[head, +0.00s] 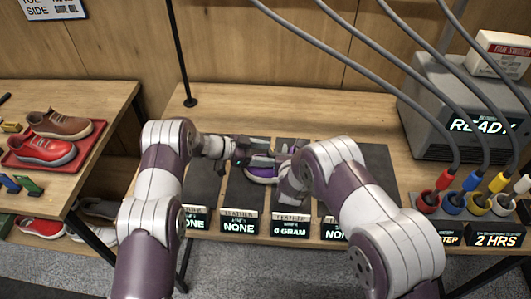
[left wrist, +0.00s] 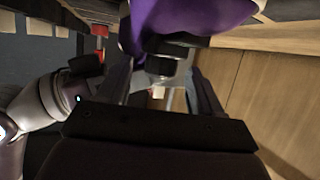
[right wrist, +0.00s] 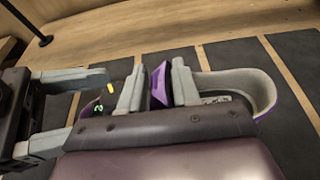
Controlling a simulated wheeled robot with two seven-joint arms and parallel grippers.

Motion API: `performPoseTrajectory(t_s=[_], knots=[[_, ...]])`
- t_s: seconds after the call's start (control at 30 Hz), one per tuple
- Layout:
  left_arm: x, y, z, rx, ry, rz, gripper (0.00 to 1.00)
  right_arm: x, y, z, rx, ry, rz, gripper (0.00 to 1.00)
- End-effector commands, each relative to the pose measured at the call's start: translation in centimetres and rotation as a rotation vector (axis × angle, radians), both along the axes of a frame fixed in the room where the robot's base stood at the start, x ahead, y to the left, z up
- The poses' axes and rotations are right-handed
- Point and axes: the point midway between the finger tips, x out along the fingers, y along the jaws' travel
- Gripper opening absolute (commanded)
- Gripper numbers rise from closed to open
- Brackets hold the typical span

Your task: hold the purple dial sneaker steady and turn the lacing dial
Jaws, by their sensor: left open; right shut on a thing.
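The purple dial sneaker (head: 262,172) sits on the dark mats of the bench, between my two grippers in the head view. Its purple upper also fills the top of the left wrist view (left wrist: 190,14). In the right wrist view its pale-lined collar (right wrist: 245,88) shows. My right gripper (right wrist: 156,88) is shut on a purple upper part of the sneaker. My left gripper (head: 244,156) is open beside the sneaker's left end; its parted fingers also show in the right wrist view (right wrist: 65,112). The dial cannot be made out; the grippers hide much of the shoe.
Dark mats with lit signs (head: 239,226) line the bench front. A grey machine (head: 455,105) marked READY and several coloured cups with cables (head: 452,203) stand at the right. A red tray (head: 88,146) with shoes is on the left table. A thin black post (head: 184,60) stands behind.

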Motion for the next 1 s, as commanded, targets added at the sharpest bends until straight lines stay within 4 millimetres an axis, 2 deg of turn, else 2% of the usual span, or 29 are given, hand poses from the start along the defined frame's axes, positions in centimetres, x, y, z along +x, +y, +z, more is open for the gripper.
performPoseTrajectory(t_s=[0.3,0.33,0.5,0.67,1.0], knots=[[0.21,-0.62,-0.25,-0.001,0.000,0.001,0.66,-0.10,-0.06,-0.21,-0.002,0.005,0.000,0.00],[0.21,-0.62,-0.25,-0.001,0.000,0.001,0.62,-0.10,-0.06,-0.21,-0.002,0.005,0.000,0.00],[0.19,-0.61,-0.26,-0.001,0.001,0.000,0.09,-0.10,-0.06,-0.21,-0.001,0.005,-0.001,0.00],[0.27,-0.62,-0.25,-0.003,-0.002,-0.016,0.09,-0.09,-0.07,-0.21,-0.001,0.005,-0.001,0.00],[0.83,-0.60,-0.21,-0.005,-0.003,-0.226,0.09,-0.09,-0.03,-0.20,-0.002,0.005,0.001,0.00]])
